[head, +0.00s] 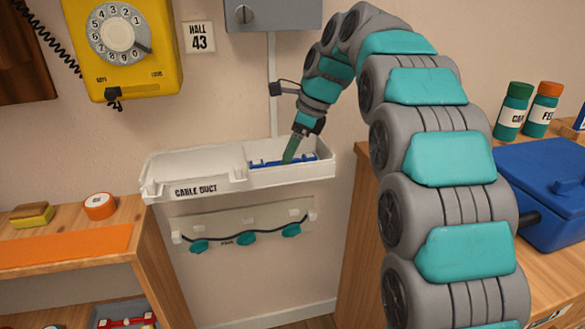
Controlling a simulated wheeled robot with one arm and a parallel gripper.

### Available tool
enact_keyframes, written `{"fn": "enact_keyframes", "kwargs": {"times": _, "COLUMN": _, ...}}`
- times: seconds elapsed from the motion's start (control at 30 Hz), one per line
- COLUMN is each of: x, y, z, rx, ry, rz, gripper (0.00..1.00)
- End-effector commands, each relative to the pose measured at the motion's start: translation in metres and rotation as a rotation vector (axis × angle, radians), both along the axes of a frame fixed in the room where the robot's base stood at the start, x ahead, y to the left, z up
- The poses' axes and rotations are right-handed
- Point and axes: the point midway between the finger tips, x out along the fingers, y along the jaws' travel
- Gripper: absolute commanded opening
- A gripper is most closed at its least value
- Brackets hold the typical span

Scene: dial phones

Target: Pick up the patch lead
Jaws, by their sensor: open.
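A white tray marked "CABLE DUCT" (200,178) is fixed on the wall in the middle of the head view. A blue item (264,162) lies in its right part, mostly hidden by the front wall and my gripper; I cannot tell if it is the patch lead. My gripper (289,157) reaches down into the right part of the tray, at the blue item. Its jaws are open, and contact cannot be told. Below the tray, a dark cable with several teal pieces (246,238) hangs along a pale strip; it may also be a lead.
A yellow dial phone (122,48) hangs at the upper left, and a grey box (272,14) above the tray. A wooden shelf (140,238) with an orange roll (99,206) stands left. A blue box (545,185) and two jars stand right.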

Motion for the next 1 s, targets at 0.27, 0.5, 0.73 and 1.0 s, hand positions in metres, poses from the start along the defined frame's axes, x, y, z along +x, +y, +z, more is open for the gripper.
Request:
{"fn": "enact_keyframes", "kwargs": {"times": 0.27, "x": -0.0001, "y": 0.0001, "z": 0.0001, "rx": 0.0, "ry": 0.0, "rz": 0.0, "gripper": 0.54}}
{"fn": "enact_keyframes", "kwargs": {"times": 0.5, "x": -0.0002, "y": -0.0001, "z": 0.0002, "rx": 0.0, "ry": 0.0, "rz": 0.0, "gripper": 0.27}}
{"fn": "enact_keyframes", "kwargs": {"times": 0.73, "x": -0.0002, "y": -0.0001, "z": 0.0, "rx": 0.0, "ry": 0.001, "rz": 0.0, "gripper": 0.01}}
{"fn": "enact_keyframes", "kwargs": {"times": 1.0, "x": -0.0004, "y": 0.0, "z": -0.0004, "rx": -0.001, "ry": 0.002, "rz": 0.001, "gripper": 0.0}}
